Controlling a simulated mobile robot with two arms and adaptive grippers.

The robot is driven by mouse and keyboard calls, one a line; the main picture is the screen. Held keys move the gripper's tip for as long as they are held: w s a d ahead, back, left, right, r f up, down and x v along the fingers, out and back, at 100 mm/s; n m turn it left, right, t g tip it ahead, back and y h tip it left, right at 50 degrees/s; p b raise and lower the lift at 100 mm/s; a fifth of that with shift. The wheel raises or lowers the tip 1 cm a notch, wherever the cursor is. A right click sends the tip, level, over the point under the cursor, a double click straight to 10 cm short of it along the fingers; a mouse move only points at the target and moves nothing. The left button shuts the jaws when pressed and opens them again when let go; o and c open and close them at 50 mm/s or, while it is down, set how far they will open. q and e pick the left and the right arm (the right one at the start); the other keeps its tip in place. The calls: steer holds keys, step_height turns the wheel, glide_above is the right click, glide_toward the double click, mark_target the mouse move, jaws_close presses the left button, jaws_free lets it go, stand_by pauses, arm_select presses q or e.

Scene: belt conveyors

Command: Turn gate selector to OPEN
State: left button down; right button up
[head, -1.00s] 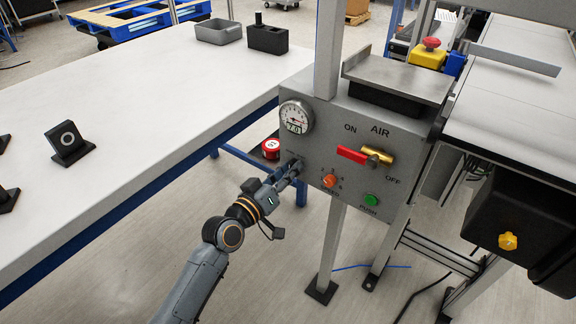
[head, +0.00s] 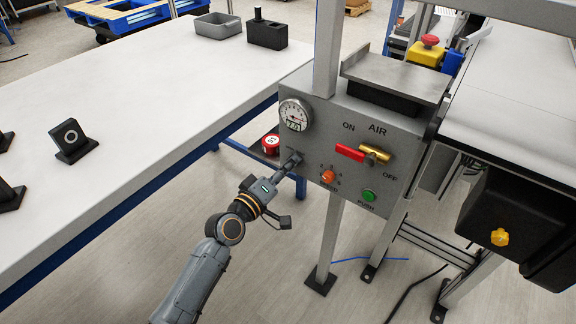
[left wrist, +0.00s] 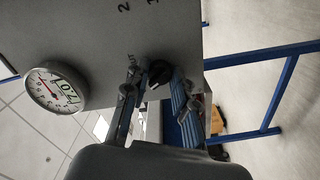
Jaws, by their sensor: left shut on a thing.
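The grey control panel (head: 342,125) carries a small black selector knob at its lower left, mostly hidden by my gripper in the head view. The black knob (left wrist: 158,73) shows in the left wrist view, with a finger on either side of it. My left gripper (head: 291,162) reaches the panel from the lower left and is shut on this knob. In the left wrist view the gripper (left wrist: 160,92) covers part of the panel lettering, so I cannot read the selector's position. My right gripper is not in view.
Beside the knob are a pressure gauge (head: 295,115), an orange dial (head: 328,177), a green button (head: 369,195) and a red-handled air valve (head: 350,153). A red round object (head: 271,144) sits behind the gripper. The white table (head: 150,100) lies left, a conveyor (head: 515,100) right.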

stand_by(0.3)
arm_select(q)
steer(key=c, duration=1.1)
jaws_free()
steer(key=v, duration=1.2)
